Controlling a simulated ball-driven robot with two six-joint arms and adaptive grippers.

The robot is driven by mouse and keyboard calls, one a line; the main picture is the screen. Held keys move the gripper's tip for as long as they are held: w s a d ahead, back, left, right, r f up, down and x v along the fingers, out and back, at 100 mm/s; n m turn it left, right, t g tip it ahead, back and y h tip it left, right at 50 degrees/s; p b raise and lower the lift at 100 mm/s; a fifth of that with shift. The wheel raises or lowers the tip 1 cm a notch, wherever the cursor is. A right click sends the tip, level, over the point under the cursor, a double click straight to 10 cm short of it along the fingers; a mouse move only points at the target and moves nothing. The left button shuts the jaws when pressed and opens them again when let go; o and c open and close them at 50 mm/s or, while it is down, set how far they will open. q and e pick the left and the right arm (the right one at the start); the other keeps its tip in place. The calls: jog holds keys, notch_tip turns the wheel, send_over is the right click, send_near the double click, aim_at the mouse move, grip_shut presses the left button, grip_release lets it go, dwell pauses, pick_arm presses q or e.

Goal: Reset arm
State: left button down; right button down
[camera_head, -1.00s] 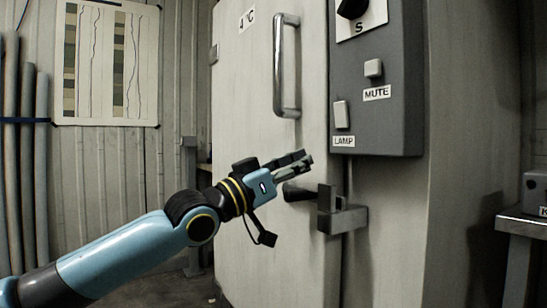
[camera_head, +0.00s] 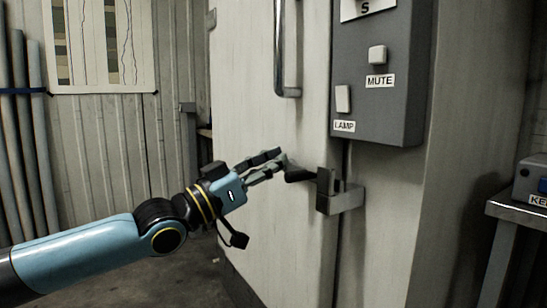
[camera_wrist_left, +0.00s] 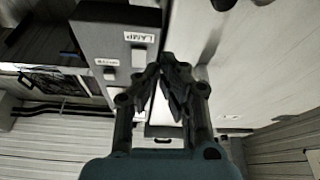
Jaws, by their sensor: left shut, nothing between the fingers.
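My left gripper (camera_head: 281,158) reaches in from the left in the head view, in front of the pale door (camera_head: 254,110). Its fingers are together and hold nothing. The fingertips are close to the dark lever end of the door latch (camera_head: 345,198); I cannot tell whether they touch it. In the left wrist view my left gripper's fingers (camera_wrist_left: 172,75) converge near the middle of the picture. The grey control panel (camera_wrist_left: 95,38) with its lamp switch (camera_wrist_left: 138,57) shows to their left. My right gripper is not in view.
The control panel (camera_head: 384,110) juts out above the latch, and a vertical bar handle (camera_head: 288,55) is on the door. A metal table (camera_head: 515,207) with a labelled box stands at far right. Pipes (camera_head: 35,120) line the left wall. Floor at lower left is free.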

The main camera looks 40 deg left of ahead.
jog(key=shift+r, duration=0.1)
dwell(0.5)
